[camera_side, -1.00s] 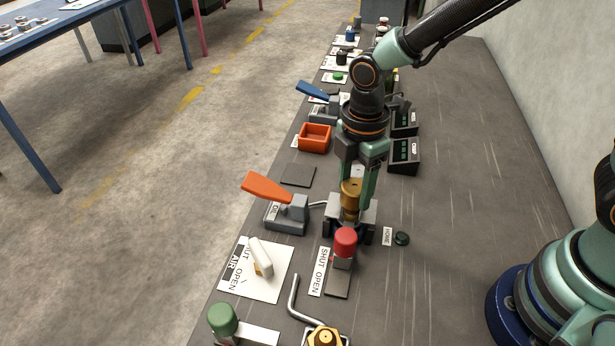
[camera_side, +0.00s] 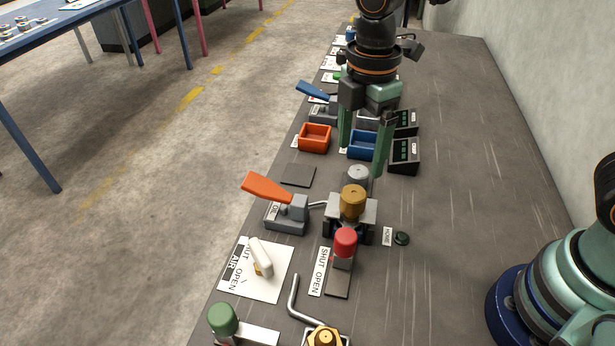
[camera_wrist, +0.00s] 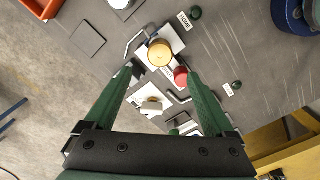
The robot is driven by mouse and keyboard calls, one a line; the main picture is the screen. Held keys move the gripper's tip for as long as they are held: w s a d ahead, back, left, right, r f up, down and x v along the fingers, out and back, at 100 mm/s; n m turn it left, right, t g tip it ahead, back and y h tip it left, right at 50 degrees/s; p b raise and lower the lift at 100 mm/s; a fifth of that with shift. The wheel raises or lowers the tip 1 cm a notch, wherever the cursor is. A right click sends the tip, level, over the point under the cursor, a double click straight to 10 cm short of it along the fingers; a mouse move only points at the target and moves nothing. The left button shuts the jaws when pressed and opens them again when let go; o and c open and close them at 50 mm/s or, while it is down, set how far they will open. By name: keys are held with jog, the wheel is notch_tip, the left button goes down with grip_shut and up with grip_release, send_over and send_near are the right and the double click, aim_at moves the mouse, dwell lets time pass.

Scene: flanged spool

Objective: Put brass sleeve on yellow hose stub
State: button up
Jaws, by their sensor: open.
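The brass sleeve (camera_side: 353,200) is a short gold cylinder standing upright in or on a grey block (camera_side: 366,216). In the wrist view its round top (camera_wrist: 160,52) shows just beyond the fingertips. I cannot make out a separate yellow hose stub; whatever is under the sleeve is hidden. My gripper (camera_side: 361,160) is open and empty, its fingers pointing down, above and behind the sleeve and clear of it. In the wrist view my gripper (camera_wrist: 162,73) has its two green fingers spread wide with nothing between the tips.
A red-capped post (camera_side: 345,242) stands just in front of the block. An orange-handled clamp (camera_side: 284,210) is at its left. A grey-white cylinder (camera_side: 358,175) and blue bin (camera_side: 363,144) are behind. A dark green button (camera_side: 401,238) lies right. The bench right of it is clear.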

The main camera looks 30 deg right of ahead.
jog(key=s+d+r+m+t, duration=0.2)
jog(key=d+r+m, duration=0.1)
jog(key=d+m, duration=0.4)
jog(key=s+d+r+m+t, duration=0.2)
jog(key=d+r+m+t, duration=0.1)
jog(key=d+m, duration=0.5)
jog(key=m, duration=0.3)
jog(key=shift+s+d+r+t, duration=0.2)
jog(key=shift+r+t, duration=0.1)
jog(key=shift+r, duration=0.1)
jog(key=shift+a, duration=0.1)
